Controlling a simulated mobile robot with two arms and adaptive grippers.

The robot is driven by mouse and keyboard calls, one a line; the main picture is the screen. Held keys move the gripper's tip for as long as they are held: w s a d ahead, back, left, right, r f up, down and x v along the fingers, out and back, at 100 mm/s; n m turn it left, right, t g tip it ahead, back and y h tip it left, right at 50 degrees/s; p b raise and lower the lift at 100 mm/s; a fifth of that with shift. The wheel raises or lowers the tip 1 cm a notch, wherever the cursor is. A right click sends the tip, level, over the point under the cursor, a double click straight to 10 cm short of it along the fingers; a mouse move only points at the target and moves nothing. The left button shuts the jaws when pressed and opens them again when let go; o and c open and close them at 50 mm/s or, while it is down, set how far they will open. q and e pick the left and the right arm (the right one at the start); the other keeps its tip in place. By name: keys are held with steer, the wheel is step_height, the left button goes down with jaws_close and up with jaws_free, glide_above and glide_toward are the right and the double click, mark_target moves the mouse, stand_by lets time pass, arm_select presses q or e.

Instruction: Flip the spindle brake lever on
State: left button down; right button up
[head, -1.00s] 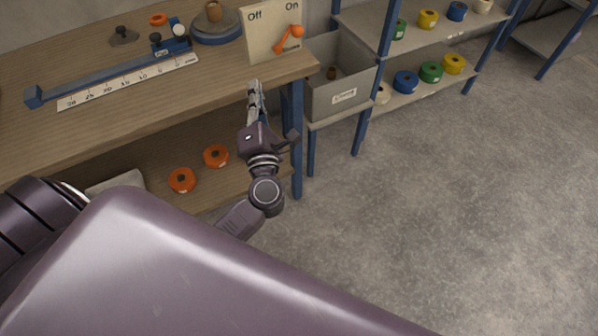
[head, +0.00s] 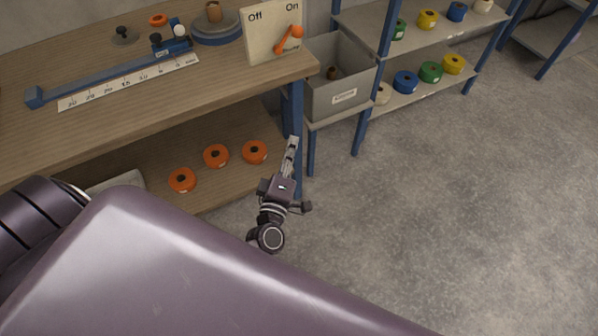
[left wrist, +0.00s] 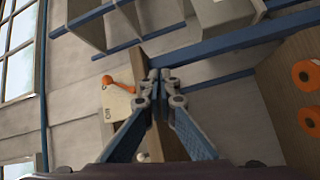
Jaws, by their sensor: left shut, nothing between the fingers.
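The spindle brake lever (head: 289,37) is orange and sits on a cream panel (head: 259,44) marked Off at left and On at right. Its knob end leans up and to the right, towards On. In the left wrist view the lever (left wrist: 119,84) and the panel (left wrist: 114,108) show left of the fingers. My left gripper (head: 293,141) is shut and empty, in front of the bench's right leg, well below the lever and apart from it. Its fingertips (left wrist: 160,76) are together in the left wrist view. My right gripper is not in view.
The wooden bench (head: 110,117) carries a blue slide with a ruler (head: 130,81) and a round spindle base (head: 217,29). Orange rolls (head: 215,156) lie on its lower shelf. A grey bin (head: 325,98) stands just right of the panel. Floor (head: 440,200) at right is clear.

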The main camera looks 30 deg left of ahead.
arm_select(q)
steer(key=s+d+f+m+g+h, duration=0.1)
steer(key=d+f+m+h, duration=0.2)
steer(key=f, duration=0.6)
steer(key=shift+s+m, duration=0.35)
steer(key=shift+m, duration=0.55)
